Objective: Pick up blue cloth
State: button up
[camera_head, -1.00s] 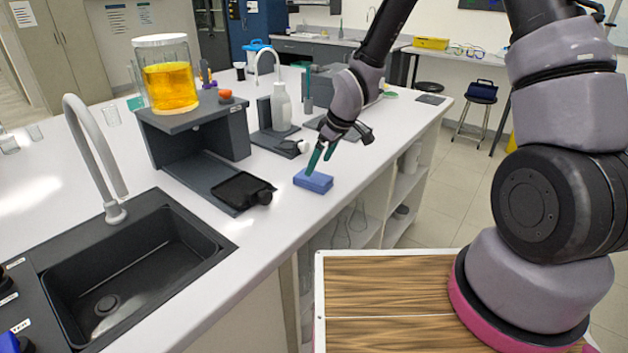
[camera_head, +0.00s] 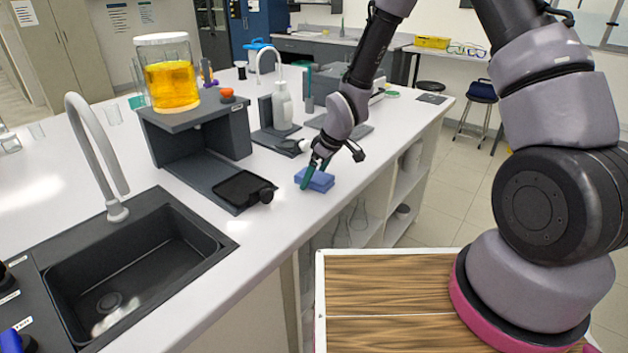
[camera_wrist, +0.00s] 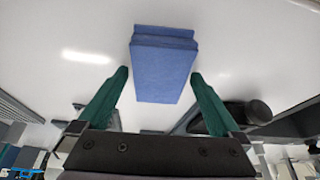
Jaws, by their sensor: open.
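The blue cloth (camera_head: 321,181) is a folded blue block lying on the white bench top near its front edge. In the wrist view the cloth (camera_wrist: 162,62) lies ahead of and partly between the fingertips. My gripper (camera_head: 313,183) reaches down over the cloth with its green fingers pointing at the bench. The two green fingers (camera_wrist: 160,76) are spread apart, one to each side of the cloth, with nothing held. A gap shows between each finger and the cloth in the wrist view. The exact height of the fingertips above the bench is hard to tell.
A dark stand (camera_head: 200,130) with a jar of yellow liquid (camera_head: 172,86) and a black tray (camera_head: 243,188) stand left of the cloth. A white bottle (camera_head: 283,107) is behind. A black sink (camera_head: 130,255) is at front left. Bare bench surrounds the cloth.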

aim_at(315, 175)
jog(key=shift+f, duration=0.1)
jog(key=c, duration=1.2)
jog(key=shift+c, duration=0.2)
notch_tip(315, 175, up, 10)
